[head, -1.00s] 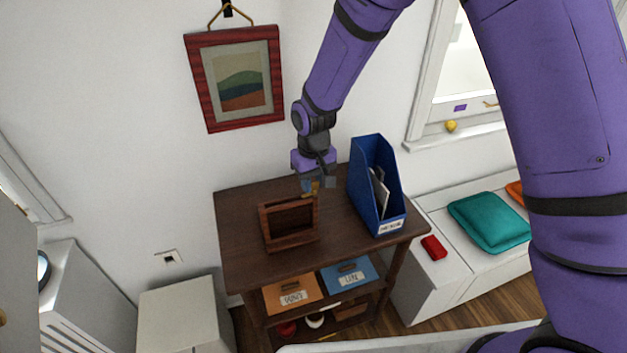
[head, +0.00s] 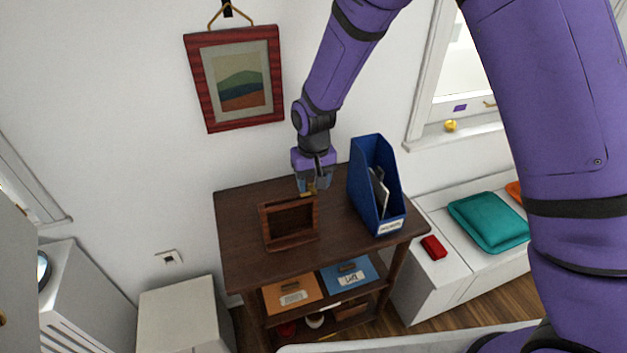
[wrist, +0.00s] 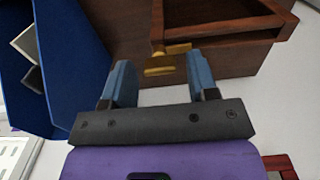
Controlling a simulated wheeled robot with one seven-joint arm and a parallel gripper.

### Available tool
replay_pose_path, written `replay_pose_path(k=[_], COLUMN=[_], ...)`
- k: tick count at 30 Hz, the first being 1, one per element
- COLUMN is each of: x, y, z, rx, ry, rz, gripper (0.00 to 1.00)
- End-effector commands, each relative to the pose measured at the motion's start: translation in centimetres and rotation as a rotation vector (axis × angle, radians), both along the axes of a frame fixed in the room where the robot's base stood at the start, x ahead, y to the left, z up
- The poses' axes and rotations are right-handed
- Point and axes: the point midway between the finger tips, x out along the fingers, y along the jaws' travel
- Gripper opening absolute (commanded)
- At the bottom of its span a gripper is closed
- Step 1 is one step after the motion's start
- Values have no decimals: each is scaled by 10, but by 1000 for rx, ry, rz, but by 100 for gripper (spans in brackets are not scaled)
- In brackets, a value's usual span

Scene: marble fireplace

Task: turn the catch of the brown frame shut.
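In the head view the catch (head: 307,195) is a small yellow spot at the frame's top right, partly covered by my gripper. My gripper (head: 313,188) is just above and behind that corner. In the wrist view my gripper (wrist: 158,68) is open, blue fingers apart on either side of the catch, with gaps showing.
A blue file holder (head: 366,185) stands on the shelf top (head: 242,255) just right of the frame. A red-framed picture (head: 201,83) hangs on the wall behind. The shelf top left of the frame is clear. A window sill is at right.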

Motion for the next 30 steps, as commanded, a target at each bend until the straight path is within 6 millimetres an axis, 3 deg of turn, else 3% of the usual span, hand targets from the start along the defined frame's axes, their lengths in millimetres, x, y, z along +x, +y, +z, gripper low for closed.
replay_pose_path(k=[9,13,24,30], x=[0,1,1,0], y=[0,0,0,0], z=[1,10,76,100], rx=[0,2,2,1], ry=[0,-3,-4,-2], rz=[1,1,1,1], gripper=[60,60,60,60])
